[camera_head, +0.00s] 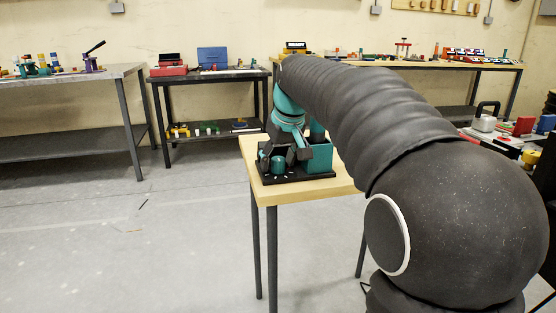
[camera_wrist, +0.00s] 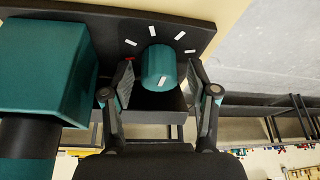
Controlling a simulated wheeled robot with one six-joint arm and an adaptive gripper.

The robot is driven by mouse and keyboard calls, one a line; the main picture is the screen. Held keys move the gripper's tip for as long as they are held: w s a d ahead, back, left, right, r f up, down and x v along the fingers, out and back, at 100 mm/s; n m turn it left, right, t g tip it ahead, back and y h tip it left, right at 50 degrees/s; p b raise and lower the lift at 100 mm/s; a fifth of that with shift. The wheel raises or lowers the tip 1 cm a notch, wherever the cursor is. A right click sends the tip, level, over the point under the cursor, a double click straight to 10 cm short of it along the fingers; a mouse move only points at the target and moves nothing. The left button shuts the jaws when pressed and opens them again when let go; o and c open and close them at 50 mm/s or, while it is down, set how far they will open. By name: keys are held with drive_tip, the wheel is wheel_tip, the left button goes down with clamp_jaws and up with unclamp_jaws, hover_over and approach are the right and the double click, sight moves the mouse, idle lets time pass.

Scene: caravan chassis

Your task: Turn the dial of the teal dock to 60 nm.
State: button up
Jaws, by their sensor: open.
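The teal dock (camera_head: 319,158) stands on a black base plate on a small wooden-topped table. Its block (camera_wrist: 45,65) fills the left of the wrist view. The round teal dial (camera_wrist: 158,66) sits on the plate beside the block, with a white line on its near side. Several white marks and one red mark (camera_wrist: 129,59) ring its far side; no numbers are readable. My gripper (camera_wrist: 161,78) is open, with one finger on each side of the dial and a gap visible at least on the right. In the head view the dial (camera_head: 278,164) is partly covered by my gripper.
The wooden table (camera_head: 262,146) has a little bare top around the plate. Grey workbenches with tools (camera_head: 70,78) and a dark table with red and blue boxes (camera_head: 205,73) stand behind. The floor to the left is open.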

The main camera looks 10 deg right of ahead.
clamp_jaws()
drive_tip(key=shift+r+m+h+p, duration=0.1)
drive_tip(key=shift+m+h+p, duration=0.3)
drive_tip(key=shift+m, duration=0.3)
drive_tip(key=shift+m+h+p, duration=0.5)
drive_tip(key=shift+m, duration=1)
unclamp_jaws()
